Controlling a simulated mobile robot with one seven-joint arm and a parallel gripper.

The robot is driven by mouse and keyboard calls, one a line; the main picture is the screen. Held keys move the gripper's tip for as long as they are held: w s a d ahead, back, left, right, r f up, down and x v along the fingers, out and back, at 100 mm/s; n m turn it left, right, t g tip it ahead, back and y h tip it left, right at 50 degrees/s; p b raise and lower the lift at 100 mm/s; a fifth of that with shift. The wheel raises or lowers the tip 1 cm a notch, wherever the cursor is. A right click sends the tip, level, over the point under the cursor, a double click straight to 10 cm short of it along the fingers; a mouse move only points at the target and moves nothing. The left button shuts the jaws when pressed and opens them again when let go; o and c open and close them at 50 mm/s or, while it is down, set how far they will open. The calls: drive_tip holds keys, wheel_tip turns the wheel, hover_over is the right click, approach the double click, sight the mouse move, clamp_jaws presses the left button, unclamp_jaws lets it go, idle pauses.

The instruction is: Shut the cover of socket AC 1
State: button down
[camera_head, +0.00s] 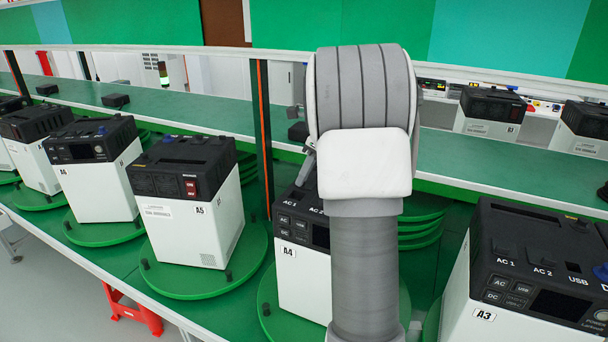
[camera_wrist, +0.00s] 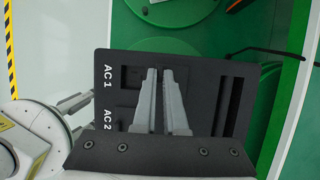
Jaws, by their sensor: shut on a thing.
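The unit labelled A4 (camera_head: 300,280) stands upright on a green turntable, partly hidden behind my arm in the head view. In the wrist view its black top (camera_wrist: 220,70) carries the labels AC 1 and AC 2 along the left. Socket AC 1 (camera_wrist: 130,78) shows as a dark square recess beside its label. My gripper (camera_wrist: 159,73) reaches over the top with its fingertips just right of this recess. The fingers are close together on something thin, apparently the AC 1 cover, which they largely hide. The AC 2 area is partly hidden by the gripper.
Unit A5 (camera_head: 190,215) stands to the left on its turntable, and unit A3 (camera_head: 520,280) is close on the right. An upright dark post (camera_head: 262,140) rises behind A4. In the wrist view a dark cable (camera_wrist: 265,45) lies right of the unit.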

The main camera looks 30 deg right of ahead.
drive_tip(key=shift+s+a, duration=0.5)
drive_tip(key=shift+a, duration=0.3)
drive_tip(key=shift+s+a, duration=0.45)
drive_tip(key=shift+a, duration=0.4)
drive_tip(key=shift+s+a, duration=0.5)
drive_tip(key=shift+a, duration=0.3)
drive_tip(key=c, duration=1)
unclamp_jaws()
drive_tip(key=shift+a, duration=0.15)
drive_tip(key=shift+o, duration=0.2)
drive_tip(key=shift+r, duration=0.15)
drive_tip(key=shift+s+d+r, duration=0.15)
drive_tip(key=shift+d+r, duration=0.05)
drive_tip(key=shift+r, duration=0.15)
drive_tip(key=v, duration=1.6)
drive_tip(key=shift+s+r+p, duration=0.15)
drive_tip(key=shift+r+p, duration=0.05)
drive_tip(key=shift+p, duration=0.2)
